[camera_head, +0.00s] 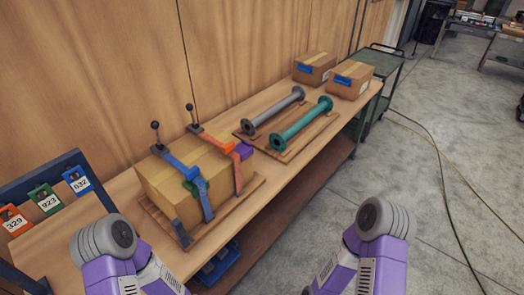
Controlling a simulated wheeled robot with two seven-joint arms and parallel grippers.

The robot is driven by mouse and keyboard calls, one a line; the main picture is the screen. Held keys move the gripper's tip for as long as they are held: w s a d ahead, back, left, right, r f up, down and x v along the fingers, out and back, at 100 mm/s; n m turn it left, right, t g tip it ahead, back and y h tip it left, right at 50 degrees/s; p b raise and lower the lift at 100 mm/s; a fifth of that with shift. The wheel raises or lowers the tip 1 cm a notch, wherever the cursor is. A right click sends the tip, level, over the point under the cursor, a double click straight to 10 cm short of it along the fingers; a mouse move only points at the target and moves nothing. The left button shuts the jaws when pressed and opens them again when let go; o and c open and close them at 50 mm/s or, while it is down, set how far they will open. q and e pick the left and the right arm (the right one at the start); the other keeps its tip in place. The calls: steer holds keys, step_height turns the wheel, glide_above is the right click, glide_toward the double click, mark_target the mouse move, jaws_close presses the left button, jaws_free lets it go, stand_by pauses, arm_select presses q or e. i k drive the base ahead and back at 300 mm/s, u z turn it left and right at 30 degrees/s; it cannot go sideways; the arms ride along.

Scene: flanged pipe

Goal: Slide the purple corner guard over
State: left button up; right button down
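The purple corner guard (243,151) sits at the right end of a large cardboard box (165,184), by the box's top edge and next to an orange strap (238,176). I cannot tell whether the strap touches it. A blue strap (205,199) crosses the box further left. A green piece (201,184) sits at the box's front top edge by the blue strap. Only purple and grey links of my two arms show at the bottom, apart from the box. Both grippers are out of view.
The box rests on a wooden board (254,184) on a long bench. Grey (272,113) and teal (300,124) flanged pipes, then two small cartons (352,79), lie further right. Numbered tags (45,200) hang at left.

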mark_target(245, 149)
steer(key=z, duration=1.25)
steer(key=i, duration=1.7)
steer(key=u, duration=2)
